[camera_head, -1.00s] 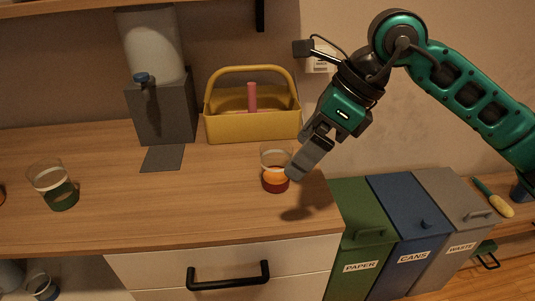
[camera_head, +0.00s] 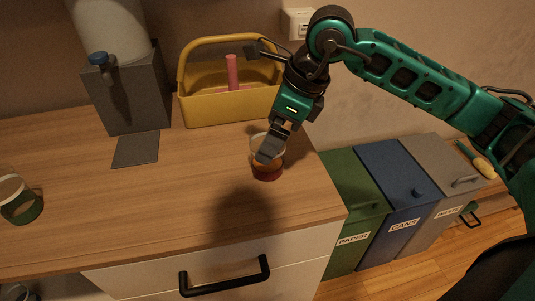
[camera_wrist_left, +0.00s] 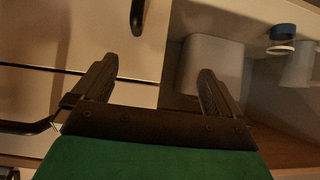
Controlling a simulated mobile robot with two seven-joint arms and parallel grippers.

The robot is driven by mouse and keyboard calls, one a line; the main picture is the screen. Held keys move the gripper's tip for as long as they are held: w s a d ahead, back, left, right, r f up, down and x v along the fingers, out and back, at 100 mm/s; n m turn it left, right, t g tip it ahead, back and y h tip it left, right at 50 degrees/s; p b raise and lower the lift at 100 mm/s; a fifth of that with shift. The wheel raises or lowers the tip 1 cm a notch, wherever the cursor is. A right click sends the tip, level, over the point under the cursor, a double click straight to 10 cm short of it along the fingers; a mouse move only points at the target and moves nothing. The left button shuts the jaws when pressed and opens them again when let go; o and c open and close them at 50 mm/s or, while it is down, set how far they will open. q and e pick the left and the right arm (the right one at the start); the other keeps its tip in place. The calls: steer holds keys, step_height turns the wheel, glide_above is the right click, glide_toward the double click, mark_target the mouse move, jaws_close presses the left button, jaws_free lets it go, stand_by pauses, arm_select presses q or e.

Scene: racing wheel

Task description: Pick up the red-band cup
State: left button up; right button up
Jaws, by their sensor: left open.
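The red-band cup (camera_head: 267,173) stands upright on the wooden counter, near its right end. It is clear above, with a red band at its base. My right gripper (camera_head: 268,154) comes down over it from above. The fingers overlap the cup's upper part and hide some of the rim. I cannot tell whether they touch it, or how far apart they are. My left gripper (camera_wrist_left: 157,70) is open and empty in the left wrist view, in front of the cabinet fronts.
A yellow caddy (camera_head: 232,107) stands behind the cup, a grey dispenser (camera_head: 130,95) to its left. A green-band cup (camera_head: 20,207) is at the left edge. Green, blue (camera_head: 392,180) and grey bins stand right of the counter. A black drawer handle (camera_head: 225,280) juts out in front.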

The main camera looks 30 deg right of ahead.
steer(key=x, duration=0.4)
steer(key=shift+s+a+f, duration=0.1)
steer(key=shift+a+f, duration=0.1)
steer(key=shift+f, duration=0.15)
steer(key=c, duration=1.1)
steer(key=shift+r, duration=0.25)
